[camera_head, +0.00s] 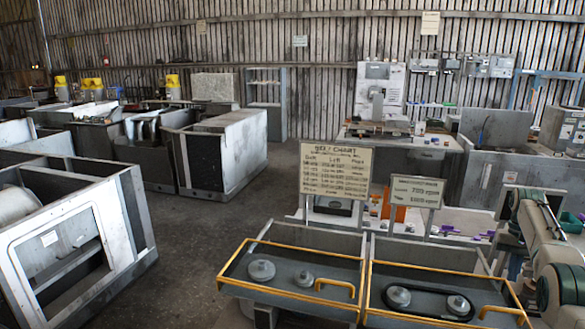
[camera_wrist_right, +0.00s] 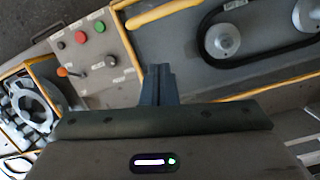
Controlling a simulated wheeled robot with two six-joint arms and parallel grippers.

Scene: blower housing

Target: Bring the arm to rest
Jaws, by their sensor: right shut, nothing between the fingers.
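My right gripper (camera_wrist_right: 158,74) shows in the right wrist view, its two dark fingers together with nothing between them. It hangs above the area between a button panel and a belt tray. My right arm (camera_head: 540,235), beige and dark, stands bent at the right edge of the head view, beside the right tray. Its fingers are hard to make out there. My left gripper is in neither view.
Two yellow-rimmed trays stand in front, the left tray (camera_head: 225,277) with two loose pulleys, the right tray (camera_head: 372,300) with two pulleys inside a black belt (camera_head: 428,312). Sign boards (camera_head: 336,170) stand behind the trays. Open floor (camera_head: 195,240) lies left.

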